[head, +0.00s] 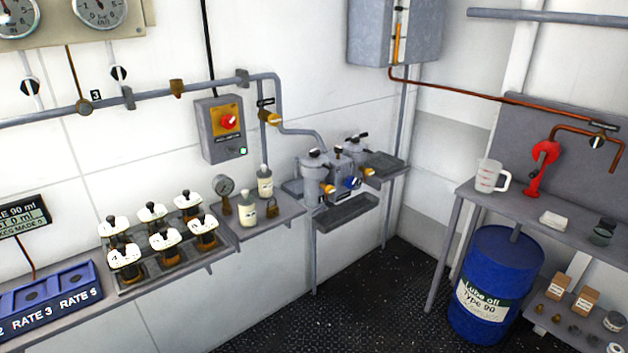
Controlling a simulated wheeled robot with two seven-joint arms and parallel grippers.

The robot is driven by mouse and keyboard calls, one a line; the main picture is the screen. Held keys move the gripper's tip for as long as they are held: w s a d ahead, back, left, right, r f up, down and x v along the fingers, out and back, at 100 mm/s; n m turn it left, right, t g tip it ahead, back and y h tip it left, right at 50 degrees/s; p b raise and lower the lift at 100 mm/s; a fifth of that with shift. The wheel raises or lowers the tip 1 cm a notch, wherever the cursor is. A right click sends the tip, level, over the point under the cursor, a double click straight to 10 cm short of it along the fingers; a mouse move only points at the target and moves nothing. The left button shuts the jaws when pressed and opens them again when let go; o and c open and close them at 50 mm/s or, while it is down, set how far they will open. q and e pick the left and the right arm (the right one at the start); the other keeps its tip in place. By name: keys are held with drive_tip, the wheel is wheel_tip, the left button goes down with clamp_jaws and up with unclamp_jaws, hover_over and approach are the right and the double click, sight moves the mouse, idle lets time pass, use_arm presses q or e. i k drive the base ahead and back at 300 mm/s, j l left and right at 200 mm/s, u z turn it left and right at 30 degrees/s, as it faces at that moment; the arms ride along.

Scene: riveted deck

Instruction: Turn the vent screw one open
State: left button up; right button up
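A twin-pot unit (338,175) stands at the far end of the wall bench, at the middle of the head view. It has two grey lidded pots, a left one (315,167) and a right one (359,150), with dark fittings on top. Yellow-orange knobs and a blue knob (352,183) sit on its front. The vent screws are too small to tell apart here, and I cannot tell which is number one. A tray (346,213) is fixed below the unit. Neither of my grippers shows in this view.
A blue drum (495,285) and a bench with a jug (490,176) stand at right. The dark deck (370,290) between is clear.

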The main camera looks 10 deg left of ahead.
sight(330, 190)
drive_tip(key=i+l, duration=0.2)
drive_tip(key=l, duration=0.15)
drive_tip(key=i+l+u, duration=0.1)
drive_tip(key=l, duration=0.3)
drive_tip(key=i+l, duration=0.25)
drive_tip(key=l, duration=0.15)
drive_tip(key=u, duration=0.05)
